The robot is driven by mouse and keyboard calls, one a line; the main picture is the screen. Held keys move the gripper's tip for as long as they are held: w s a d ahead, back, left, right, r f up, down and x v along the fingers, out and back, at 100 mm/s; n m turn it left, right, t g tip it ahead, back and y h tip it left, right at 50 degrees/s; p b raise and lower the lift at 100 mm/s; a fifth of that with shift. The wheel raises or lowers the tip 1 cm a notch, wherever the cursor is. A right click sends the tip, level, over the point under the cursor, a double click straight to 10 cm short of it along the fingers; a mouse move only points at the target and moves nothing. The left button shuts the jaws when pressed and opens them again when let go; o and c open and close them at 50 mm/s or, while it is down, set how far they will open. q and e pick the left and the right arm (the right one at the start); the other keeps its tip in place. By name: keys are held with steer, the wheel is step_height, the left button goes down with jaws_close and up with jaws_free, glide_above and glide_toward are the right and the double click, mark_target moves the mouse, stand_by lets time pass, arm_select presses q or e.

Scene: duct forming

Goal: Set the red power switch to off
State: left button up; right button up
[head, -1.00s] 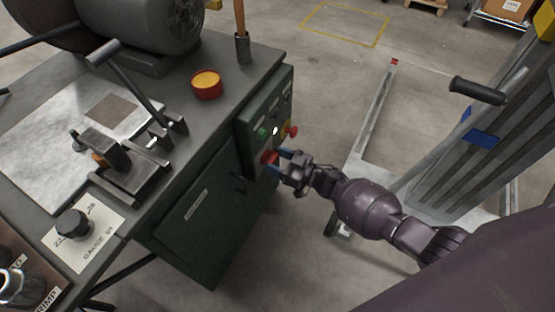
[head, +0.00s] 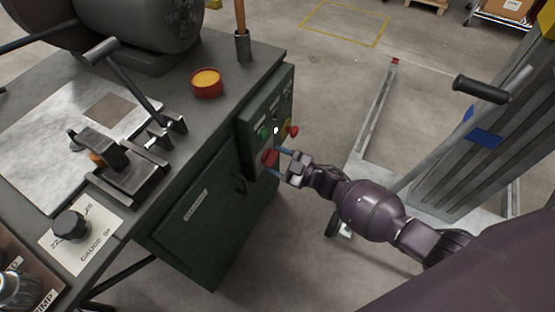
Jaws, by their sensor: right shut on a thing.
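The red power switch (head: 269,158) is on the control panel (head: 252,133) at the side of the dark green cabinet. My right gripper (head: 278,162) reaches in from the right with its blue-tipped fingers around the switch, shut on it. The fingers partly hide the switch, and I cannot read its set position. My left gripper is not in view.
A green button (head: 263,132), a white light (head: 276,130) and a red knob (head: 293,130) sit just above the switch. A grey lift frame (head: 470,150) with a black handle stands to the right. Open floor lies between cabinet and lift.

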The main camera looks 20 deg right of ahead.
steer(key=n, duration=0.3)
steer(key=shift+s+f+n+b, duration=0.1)
steer(key=shift+f+n+b, duration=0.05)
steer(key=shift+n+b, duration=0.15)
steer(key=n, duration=0.3)
steer(key=shift+f+n+b, duration=0.1)
steer(key=shift+n+b, duration=0.2)
steer(key=shift+b, duration=0.05)
steer(key=shift+a+n+b, duration=0.1)
steer(key=shift+n+b, duration=0.2)
steer(key=shift+n, duration=0.9)
steer(key=shift+s+n, duration=0.1)
steer(key=shift+n, duration=1.1)
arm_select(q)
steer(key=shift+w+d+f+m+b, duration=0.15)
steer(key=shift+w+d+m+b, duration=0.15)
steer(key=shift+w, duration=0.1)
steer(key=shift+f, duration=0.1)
arm_select(e)
steer(key=shift+n, duration=0.4)
steer(key=o, duration=0.9)
